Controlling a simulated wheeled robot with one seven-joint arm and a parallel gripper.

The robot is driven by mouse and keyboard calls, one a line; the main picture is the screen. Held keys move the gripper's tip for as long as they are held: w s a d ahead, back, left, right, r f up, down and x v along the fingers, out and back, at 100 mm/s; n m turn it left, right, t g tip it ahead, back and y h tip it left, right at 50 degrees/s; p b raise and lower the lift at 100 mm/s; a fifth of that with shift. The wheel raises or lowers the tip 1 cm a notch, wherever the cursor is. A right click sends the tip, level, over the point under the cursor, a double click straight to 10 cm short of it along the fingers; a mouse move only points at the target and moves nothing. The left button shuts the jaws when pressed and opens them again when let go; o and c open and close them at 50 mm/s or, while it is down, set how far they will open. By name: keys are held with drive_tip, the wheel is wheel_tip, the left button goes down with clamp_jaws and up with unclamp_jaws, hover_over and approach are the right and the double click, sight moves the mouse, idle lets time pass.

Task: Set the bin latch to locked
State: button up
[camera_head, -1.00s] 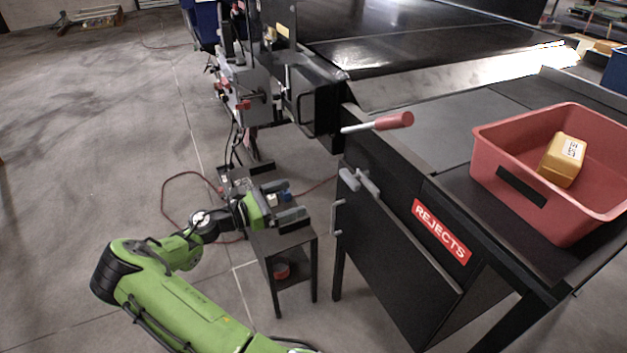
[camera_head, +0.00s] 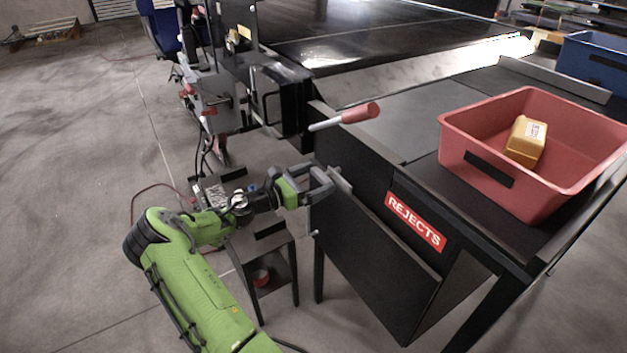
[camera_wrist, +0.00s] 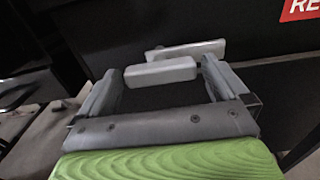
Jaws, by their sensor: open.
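The reject bin (camera_head: 365,262) is a black front panel below the red REJECTS sign. Its light grey latch (camera_head: 341,181) sits at the panel's upper left corner, partly hidden by my gripper (camera_head: 329,182). In the wrist view the latch shows as a short rounded grey block (camera_wrist: 160,72) with a longer pale bar (camera_wrist: 205,47) behind it. My gripper (camera_wrist: 160,80) is open, with one finger on each side of the block. I cannot tell whether either finger touches it.
A red-handled lever (camera_head: 360,113) sticks out above the bin. A red tray (camera_head: 462,155) with a yellow package (camera_head: 526,141) stands on the table at the right. A small black stand (camera_head: 278,262) is below my wrist. Open floor lies at the left.

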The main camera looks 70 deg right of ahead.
drive_tip(key=c, duration=1.3)
drive_tip(key=shift+m, duration=0.3)
drive_tip(key=m, duration=0.3)
drive_tip(key=shift+m, duration=0.3)
drive_tip(key=m+b, duration=0.1)
drive_tip(key=m, duration=0.3)
drive_tip(key=shift+f, duration=0.15)
drive_tip(key=m+b, duration=0.2)
drive_tip(key=m, duration=0.3)
drive_tip(key=shift+a+f+b, duration=0.1)
drive_tip(key=shift+b, duration=0.25)
drive_tip(key=shift+m+b, duration=1.35)
drive_tip(key=shift+m, duration=0.95)
drive_tip(key=o, duration=1.3)
